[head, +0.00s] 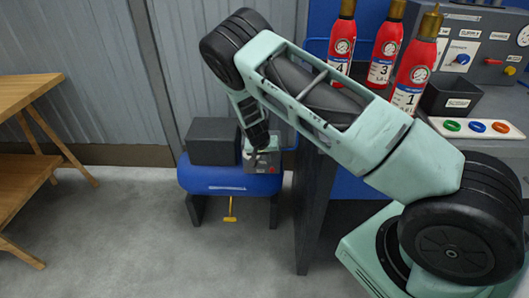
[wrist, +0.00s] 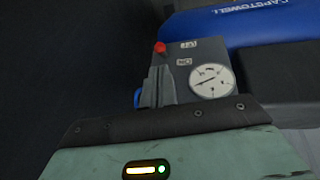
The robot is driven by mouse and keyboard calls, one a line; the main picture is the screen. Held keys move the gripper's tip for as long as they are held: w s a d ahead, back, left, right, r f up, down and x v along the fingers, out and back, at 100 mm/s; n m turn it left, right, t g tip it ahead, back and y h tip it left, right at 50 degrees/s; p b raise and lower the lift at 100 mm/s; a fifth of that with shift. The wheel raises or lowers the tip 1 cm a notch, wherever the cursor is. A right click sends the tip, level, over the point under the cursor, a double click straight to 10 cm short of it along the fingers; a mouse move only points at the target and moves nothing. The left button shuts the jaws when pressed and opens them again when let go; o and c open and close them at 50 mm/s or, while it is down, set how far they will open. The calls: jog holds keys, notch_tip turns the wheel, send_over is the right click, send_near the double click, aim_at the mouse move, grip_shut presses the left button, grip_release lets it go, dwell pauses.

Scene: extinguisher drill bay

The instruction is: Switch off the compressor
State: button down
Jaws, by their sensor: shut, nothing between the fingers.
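The compressor (head: 190,175) is a blue tank on dark legs, low by the wall. Its grey control box (head: 250,168) sits on the tank's right end and also shows in the wrist view (wrist: 205,57). A round white gauge (wrist: 212,80) is to the right. My gripper (wrist: 157,82) is shut and empty, close to the box just below the red tip. It hides part of the box face; I cannot tell whether it touches the switch.
A dark block (head: 212,141) sits on the tank left of the control box. A yellow handle (head: 230,212) hangs below the tank. A blue bench with red extinguishers (head: 386,50) stands at right, its dark side panel close to my arm. A wooden bench (head: 28,95) is at left; floor between is clear.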

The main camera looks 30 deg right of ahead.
aim_at(272, 171)
jog(key=x, duration=0.7)
jog(key=shift+f, duration=0.1)
jog(key=shift+s+a+f+b, duration=0.15)
jog(key=shift+s+f+b, duration=0.2)
jog(key=shift+b, duration=0.25)
jog(key=f+t+h+b, duration=0.1)
jog(key=t+b, duration=0.1)
jog(key=b, duration=0.2)
jog(key=s+f+t+h+b, duration=0.1)
jog(key=f+t+h+b, duration=0.1)
jog(key=b, duration=0.2)
jog(key=a+f+t+h+b, duration=0.1)
jog(key=t+h+b, duration=0.1)
jog(key=b, duration=0.2)
jog(key=shift+s+f+m, duration=0.15)
jog(key=shift+s+m, duration=0.15)
jog(key=shift+m, duration=0.1)
jog(key=shift+a+r+p, duration=0.1)
jog(key=shift+r+p, duration=0.35)
jog(key=shift+r, duration=0.35)
